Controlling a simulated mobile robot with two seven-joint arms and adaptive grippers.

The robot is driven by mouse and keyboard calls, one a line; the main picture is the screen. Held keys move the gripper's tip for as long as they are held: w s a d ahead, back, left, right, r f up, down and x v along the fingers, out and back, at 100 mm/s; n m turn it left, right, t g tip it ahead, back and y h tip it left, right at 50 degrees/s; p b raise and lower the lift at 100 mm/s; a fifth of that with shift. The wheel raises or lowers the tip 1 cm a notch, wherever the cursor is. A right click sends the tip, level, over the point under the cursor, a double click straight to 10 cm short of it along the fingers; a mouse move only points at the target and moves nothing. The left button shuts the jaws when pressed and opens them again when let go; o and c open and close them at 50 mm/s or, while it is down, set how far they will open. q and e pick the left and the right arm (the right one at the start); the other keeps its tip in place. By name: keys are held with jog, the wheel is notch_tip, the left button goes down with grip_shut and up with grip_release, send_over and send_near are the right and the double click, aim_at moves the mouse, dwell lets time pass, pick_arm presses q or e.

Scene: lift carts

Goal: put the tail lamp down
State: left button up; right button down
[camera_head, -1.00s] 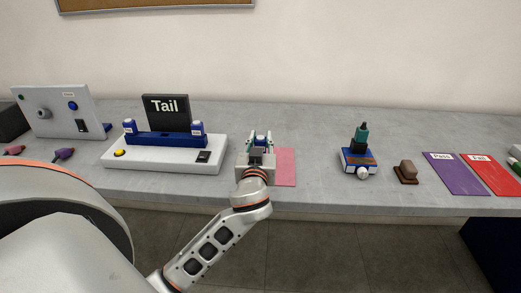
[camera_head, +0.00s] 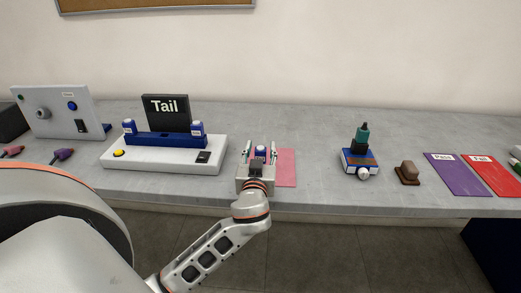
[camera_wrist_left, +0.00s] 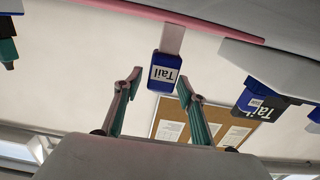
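The tail lamp (camera_head: 261,150) is a small blue block with a white label. In the left wrist view the lamp (camera_wrist_left: 165,72), labelled "Tail", has its grey end against the pink mat (camera_wrist_left: 170,16); this view is upside down. The mat (camera_head: 286,168) lies at the table's front, mostly behind my gripper. My left gripper (camera_head: 259,149) is open around the lamp. In the wrist view its fingers (camera_wrist_left: 160,82) stand apart from the lamp on both sides, with visible gaps. My right gripper does not show.
Left of the mat is a white test stand (camera_head: 150,157) with a blue holder and "Tail" sign. A grey panel (camera_head: 60,112) stands farther left. To the right are a blue device (camera_head: 358,162), a brown block (camera_head: 407,172), a purple mat (camera_head: 456,174) and a red mat (camera_head: 492,174).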

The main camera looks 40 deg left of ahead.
pick_arm(q)
jog(key=shift+r, duration=0.2)
jog(key=shift+s+d+f, duration=0.1)
jog(key=shift+s+d, duration=0.15)
jog(key=shift+s, duration=0.05)
jog(key=b+v, duration=0.1)
jog(key=v, duration=0.9)
jog(key=shift+s+d+f, duration=0.1)
jog(key=shift+s+d, duration=0.25)
jog(key=shift+s, duration=0.2)
